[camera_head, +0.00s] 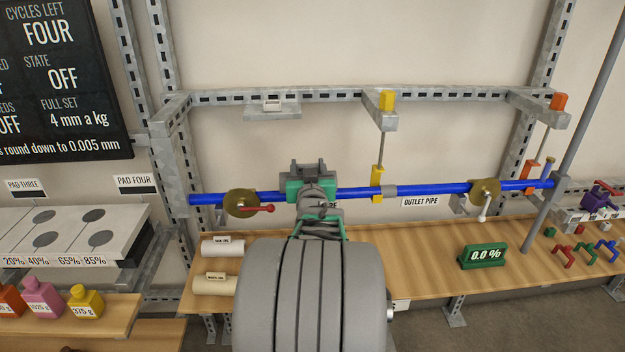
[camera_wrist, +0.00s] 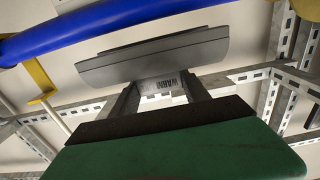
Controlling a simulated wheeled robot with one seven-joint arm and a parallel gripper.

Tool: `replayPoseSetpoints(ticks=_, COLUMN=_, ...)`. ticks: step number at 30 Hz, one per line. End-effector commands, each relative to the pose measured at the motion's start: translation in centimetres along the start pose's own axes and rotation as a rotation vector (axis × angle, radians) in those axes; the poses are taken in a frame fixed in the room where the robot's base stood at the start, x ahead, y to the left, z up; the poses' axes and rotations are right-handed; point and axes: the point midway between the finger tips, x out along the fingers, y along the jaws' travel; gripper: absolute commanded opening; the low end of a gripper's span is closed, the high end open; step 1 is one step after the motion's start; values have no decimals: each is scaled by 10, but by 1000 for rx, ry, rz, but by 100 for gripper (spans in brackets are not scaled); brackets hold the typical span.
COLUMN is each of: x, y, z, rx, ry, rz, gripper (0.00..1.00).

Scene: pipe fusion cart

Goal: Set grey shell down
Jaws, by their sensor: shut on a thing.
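The grey shell (camera_wrist: 150,58) is a long, slightly curved piece between my gripper's two fingers in the wrist view. My gripper (camera_wrist: 160,90) is shut on it. A small label, partly hidden, shows between the fingers. In the head view my gripper (camera_head: 306,176) is seen from behind, in front of the blue pipe (camera_head: 350,192), and my arm and gripper hide most of the shell. The pipe also crosses the upper left of the wrist view (camera_wrist: 65,35), with a gap between it and the shell there.
Two pale rolls, an upper one (camera_head: 222,247) and a lower one (camera_head: 215,284), lie on the wooden bench (camera_head: 425,262). A green 0.0 % display (camera_head: 483,256) stands right. Brass valves (camera_head: 241,203) and a yellow clamp (camera_head: 377,184) are on the pipe. The bench between arm and display is clear.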

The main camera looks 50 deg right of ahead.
Motion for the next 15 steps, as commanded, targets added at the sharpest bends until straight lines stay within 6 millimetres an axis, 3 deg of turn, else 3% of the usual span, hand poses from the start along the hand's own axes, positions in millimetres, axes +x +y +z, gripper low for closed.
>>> replayPoseSetpoints(ticks=4, x=-20, y=-33, z=-44, rx=-1, ry=12, rz=-8, gripper=15)
replayPoseSetpoints(ticks=9, x=-49, y=-78, z=-63, rx=1, ry=6, rz=-11, gripper=15)
replayPoseSetpoints(ticks=15, x=-65, y=-102, z=-78, rx=1, ry=4, rz=-5, gripper=15)
